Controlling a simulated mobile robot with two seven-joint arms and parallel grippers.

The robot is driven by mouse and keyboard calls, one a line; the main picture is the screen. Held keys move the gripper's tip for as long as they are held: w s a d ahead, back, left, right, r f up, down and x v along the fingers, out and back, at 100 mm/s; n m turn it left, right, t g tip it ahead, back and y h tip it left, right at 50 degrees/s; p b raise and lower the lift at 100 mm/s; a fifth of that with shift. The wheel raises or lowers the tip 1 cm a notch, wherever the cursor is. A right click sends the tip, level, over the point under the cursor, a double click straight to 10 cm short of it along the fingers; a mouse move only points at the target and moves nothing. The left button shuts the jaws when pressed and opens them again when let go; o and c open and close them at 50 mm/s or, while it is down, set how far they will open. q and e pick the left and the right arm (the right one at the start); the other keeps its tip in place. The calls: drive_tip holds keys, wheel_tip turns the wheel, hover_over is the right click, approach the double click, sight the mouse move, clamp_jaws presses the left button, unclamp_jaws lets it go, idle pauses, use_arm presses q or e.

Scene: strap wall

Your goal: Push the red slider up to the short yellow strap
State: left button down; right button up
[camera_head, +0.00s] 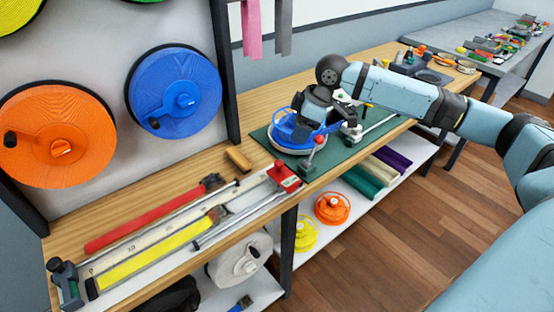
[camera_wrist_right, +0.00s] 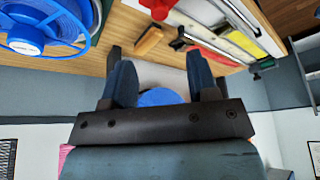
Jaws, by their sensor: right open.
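The red slider (camera_head: 284,176) sits at the right end of a long measuring rail on the wooden bench. A wide gap separates it from the yellow strap (camera_head: 155,254), which lies along the rail to the left. The slider shows at the top of the right wrist view (camera_wrist_right: 158,7), with the yellow strap (camera_wrist_right: 241,17) to its right. My right gripper (camera_head: 308,108) is above the green mat, near a blue spool, behind and right of the slider. Its fingers (camera_wrist_right: 162,76) are apart with nothing between them. My left gripper is out of view.
A longer red strap (camera_head: 145,219) lies behind the yellow one. A small wooden block (camera_head: 238,160) lies behind the slider. The blue spool (camera_head: 292,132) stands on the green mat (camera_head: 345,150). Orange (camera_head: 58,140) and blue (camera_head: 180,92) reels hang on the wall panel.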

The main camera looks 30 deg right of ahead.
sight(279, 162)
drive_tip(key=x, duration=1.2)
drive_tip(key=shift+w+f+b, duration=0.1)
drive_tip(key=shift+f+b, duration=0.05)
drive_tip(key=shift+b, duration=0.2)
clamp_jaws()
